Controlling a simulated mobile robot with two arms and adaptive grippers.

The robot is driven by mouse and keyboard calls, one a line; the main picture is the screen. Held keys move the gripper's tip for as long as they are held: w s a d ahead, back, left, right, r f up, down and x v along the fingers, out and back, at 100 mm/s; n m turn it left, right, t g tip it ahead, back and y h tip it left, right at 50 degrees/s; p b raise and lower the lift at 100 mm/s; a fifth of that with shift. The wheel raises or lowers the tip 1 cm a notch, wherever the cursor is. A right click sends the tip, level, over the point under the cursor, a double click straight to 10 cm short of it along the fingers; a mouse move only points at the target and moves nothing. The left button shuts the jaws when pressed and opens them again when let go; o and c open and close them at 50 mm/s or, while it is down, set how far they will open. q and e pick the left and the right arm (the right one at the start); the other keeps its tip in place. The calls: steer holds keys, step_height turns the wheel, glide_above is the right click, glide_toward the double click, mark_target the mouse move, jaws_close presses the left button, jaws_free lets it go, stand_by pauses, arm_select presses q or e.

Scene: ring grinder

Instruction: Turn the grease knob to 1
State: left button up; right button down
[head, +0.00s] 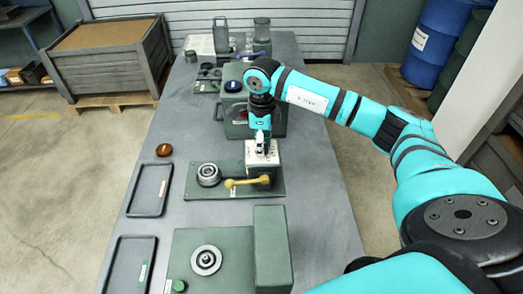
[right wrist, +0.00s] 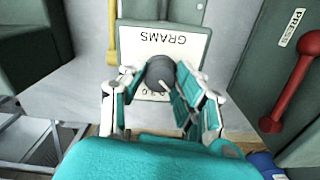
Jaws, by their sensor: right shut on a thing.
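The grease knob (right wrist: 160,72) is a dark grey round knob with a white pointer mark. It sits on a white panel (right wrist: 198,42) printed with GRAMS, which reads upside down in the right wrist view. Some marks below the knob are partly hidden, so I cannot read the setting. My right gripper (right wrist: 158,88) is shut on the knob, a finger on each side. In the head view the right gripper (head: 262,150) reaches down to the white panel (head: 252,158) on the green fixture, and the knob is hidden. My left gripper is not in view.
A yellow lever (head: 242,183) and a round grey part (head: 208,174) stand beside the panel. A green machine (head: 276,120) stands behind. A red lever (right wrist: 293,95) beside a PRESS label shows in the right wrist view. Trays (head: 149,190) lie along the table's left edge.

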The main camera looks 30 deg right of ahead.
steer(key=shift+n+b, duration=1.3)
steer(key=shift+n, duration=0.2)
steer(key=shift+r, duration=0.1)
steer(key=c, duration=1)
jaws_free()
steer(key=shift+o, duration=0.2)
step_height(320, 180, up, 12)
